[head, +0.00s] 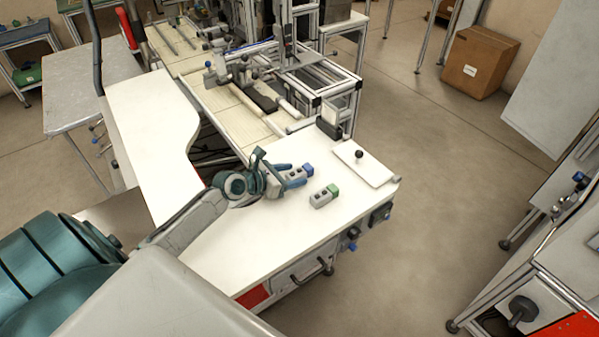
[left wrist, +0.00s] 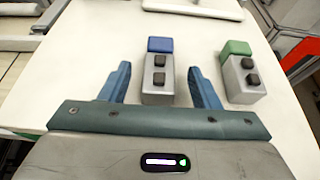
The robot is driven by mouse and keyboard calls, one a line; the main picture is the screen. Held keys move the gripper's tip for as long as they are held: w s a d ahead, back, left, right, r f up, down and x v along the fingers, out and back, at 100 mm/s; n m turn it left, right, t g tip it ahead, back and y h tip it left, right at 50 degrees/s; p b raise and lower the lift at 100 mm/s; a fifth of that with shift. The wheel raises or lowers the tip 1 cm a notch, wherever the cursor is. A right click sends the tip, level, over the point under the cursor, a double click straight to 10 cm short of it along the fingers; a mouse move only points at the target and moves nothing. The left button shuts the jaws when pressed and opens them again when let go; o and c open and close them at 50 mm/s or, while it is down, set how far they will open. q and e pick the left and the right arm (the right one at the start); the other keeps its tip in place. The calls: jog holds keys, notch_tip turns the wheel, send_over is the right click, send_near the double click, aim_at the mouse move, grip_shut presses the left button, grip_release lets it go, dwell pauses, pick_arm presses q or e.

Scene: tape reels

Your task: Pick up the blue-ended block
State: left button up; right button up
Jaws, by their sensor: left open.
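The blue-ended block (left wrist: 159,75) is a grey block with a blue end and two dark knobs on top. In the head view the blue end (head: 308,169) shows just beyond the fingertips of my left gripper (head: 295,177), which partly hide the grey body. Whether a finger touches the block cannot be told. My right gripper is not in view.
A green-ended grey block (head: 324,196) lies close to the right on the white table (head: 250,240). A white plate with a black knob (head: 363,167) is near the table's far right corner. A framed machine (head: 300,75) stands behind. The table's front area is clear.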

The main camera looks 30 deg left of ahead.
pick_arm(q)
jog(key=shift+x, duration=1.1)
jog(key=shift+s+a, duration=0.1)
jog(key=shift+s, duration=0.05)
jog(key=c, duration=1.2)
